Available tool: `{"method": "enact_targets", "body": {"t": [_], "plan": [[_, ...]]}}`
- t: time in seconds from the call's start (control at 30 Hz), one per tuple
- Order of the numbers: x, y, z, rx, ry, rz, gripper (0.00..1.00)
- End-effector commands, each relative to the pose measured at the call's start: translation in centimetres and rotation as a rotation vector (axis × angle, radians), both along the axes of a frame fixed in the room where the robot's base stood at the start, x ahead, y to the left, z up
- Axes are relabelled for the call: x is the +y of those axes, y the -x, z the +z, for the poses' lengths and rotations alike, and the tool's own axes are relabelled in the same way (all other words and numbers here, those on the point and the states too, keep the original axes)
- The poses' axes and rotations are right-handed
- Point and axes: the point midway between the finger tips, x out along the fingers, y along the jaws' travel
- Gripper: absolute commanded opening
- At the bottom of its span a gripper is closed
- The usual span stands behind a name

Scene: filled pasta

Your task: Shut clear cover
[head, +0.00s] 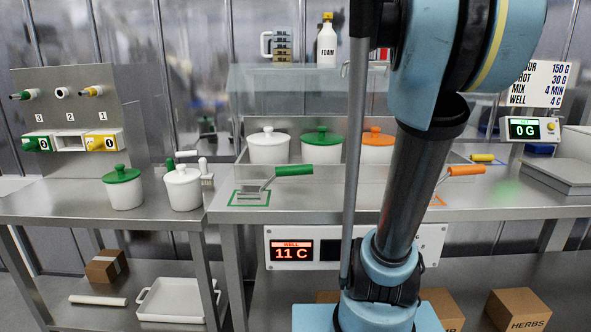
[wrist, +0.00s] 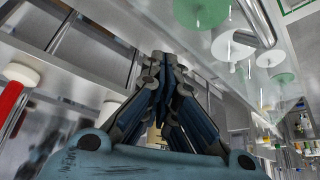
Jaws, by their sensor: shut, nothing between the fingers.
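The clear cover (head: 300,92) is a see-through panel in the head view. It stands raised behind the pots in the well, with its upper edge near the back shelf. A pale handle-like bar shows near its upper right, partly hidden by my arm. My gripper (wrist: 165,62) shows in the wrist view, with its dark fingers together and nothing between them. It is out of sight in the head view. Green and white round shapes show past the fingers at the upper right of the wrist view. I cannot tell whether my gripper touches the cover.
Pots with white (head: 268,146), green (head: 322,147) and orange (head: 377,147) lids stand in the well. A green-handled scoop (head: 285,171) lies in front, and an orange-handled tool (head: 466,171) lies right. More pots stand on the left counter (head: 60,207). A foam bottle (head: 327,45) stands behind.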

Motion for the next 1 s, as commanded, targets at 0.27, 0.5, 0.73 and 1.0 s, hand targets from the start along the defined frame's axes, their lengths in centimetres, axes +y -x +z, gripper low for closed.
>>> {"method": "enact_targets", "body": {"t": [0.27,0.5,0.73,1.0], "plan": [[-0.1,0.0,2.3,0.000,0.000,0.000,0.00],[0.0,0.0,4.2,0.000,0.000,0.000,0.00],[0.0,0.0,5.9,0.000,0.000,0.000,0.00],[0.0,0.0,6.3,0.000,0.000,0.000,0.00]]}}
